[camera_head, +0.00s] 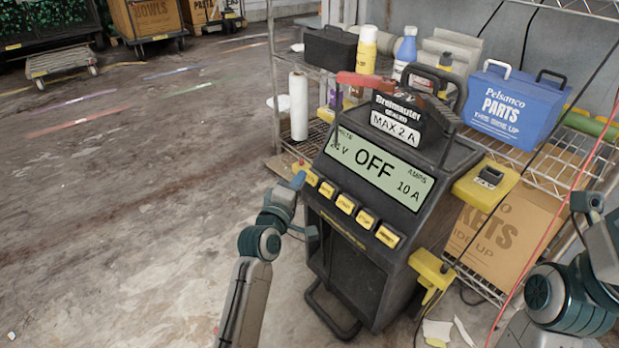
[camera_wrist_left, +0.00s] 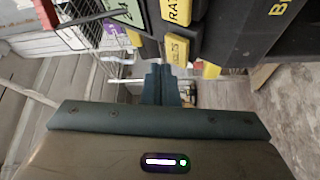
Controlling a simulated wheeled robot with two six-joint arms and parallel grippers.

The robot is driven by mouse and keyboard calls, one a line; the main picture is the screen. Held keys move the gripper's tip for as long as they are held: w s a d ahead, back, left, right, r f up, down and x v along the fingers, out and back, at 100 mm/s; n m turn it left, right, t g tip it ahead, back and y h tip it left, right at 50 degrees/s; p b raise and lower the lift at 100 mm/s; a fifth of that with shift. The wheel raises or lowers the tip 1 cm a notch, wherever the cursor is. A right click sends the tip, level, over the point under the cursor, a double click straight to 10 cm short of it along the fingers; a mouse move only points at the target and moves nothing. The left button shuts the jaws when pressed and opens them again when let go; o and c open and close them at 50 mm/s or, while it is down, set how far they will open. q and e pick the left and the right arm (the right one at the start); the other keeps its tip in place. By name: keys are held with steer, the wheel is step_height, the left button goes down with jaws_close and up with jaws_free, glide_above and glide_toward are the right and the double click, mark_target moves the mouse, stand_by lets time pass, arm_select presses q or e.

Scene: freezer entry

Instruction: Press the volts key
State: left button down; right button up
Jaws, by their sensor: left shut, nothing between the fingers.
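A dark charger (camera_head: 345,262) stands upright, its screen (camera_head: 375,168) reading 24 V, OFF and 10 A. Below the screen is a slanting row of yellow keys. The leftmost one, the volts key (camera_head: 311,178), is partly covered by my left gripper (camera_head: 299,181) in the head view. In the left wrist view the volts key (camera_wrist_left: 177,50) lies just beyond and right of the shut, empty fingers (camera_wrist_left: 158,72). The rate key (camera_head: 327,190) is beside it. I cannot tell whether the fingertips touch the volts key. My right arm shows at the lower right, but its gripper does not.
A wire shelf (camera_head: 540,160) with bottles and a blue parts box (camera_head: 515,105) stands behind the charger. Yellow brackets (camera_head: 432,272) and a red cable (camera_head: 535,240) are at its right. The floor on the left (camera_head: 130,210) is clear. Carts stand at the back left.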

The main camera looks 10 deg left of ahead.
arm_select(q)
steer(key=shift+w, duration=0.1)
stand_by(0.5)
steer(key=shift+w+d+f, duration=0.15)
steer(key=shift+d+f, duration=0.05)
steer(key=shift+f, duration=0.05)
steer(key=shift+w+d+f, duration=0.2)
steer(key=shift+w+d, duration=0.05)
steer(key=shift+w, duration=0.1)
stand_by(0.7)
steer(key=shift+s, duration=0.1)
steer(key=shift+s+a+r+p, duration=0.45)
steer(key=shift+s+p, duration=0.1)
steer(key=shift+p, duration=0.35)
